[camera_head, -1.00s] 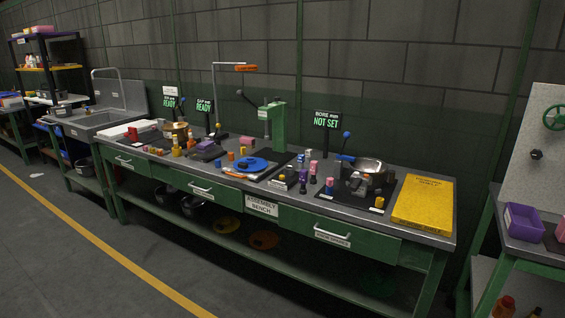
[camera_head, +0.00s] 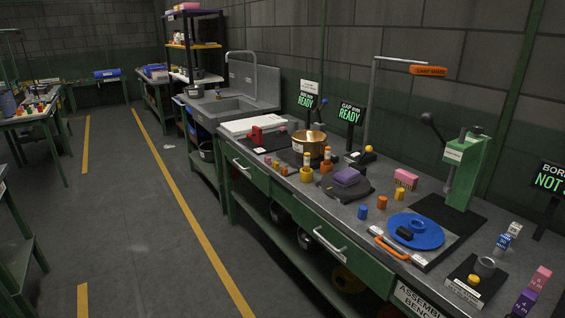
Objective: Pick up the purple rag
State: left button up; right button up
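A small purple folded item, which looks like the rag (camera_head: 347,177), lies on a dark round pad (camera_head: 330,188) on the green assembly bench (camera_head: 290,208). It sits between the brass pot and the blue disc. Nothing touches it from above. Neither of my grippers shows in the head view.
A brass pot (camera_head: 309,142) stands left of the rag, and a pink block (camera_head: 406,177) lies to its right. A blue disc (camera_head: 415,231) and a green press (camera_head: 466,170) are further right. A sink (camera_head: 232,108) is beyond the bench. The floor (camera_head: 120,230) at left is clear.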

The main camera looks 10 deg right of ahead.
aim_at(344, 178)
jog(key=i+z, duration=0.3)
jog(key=i, duration=0.15)
jog(key=i+z, duration=0.3)
jog(key=i, duration=0.15)
jog(key=i+j+z, duration=0.3)
jog(key=i, duration=0.15)
jog(key=i+j+z, duration=0.3)
jog(key=i, duration=0.15)
jog(key=l, duration=0.1)
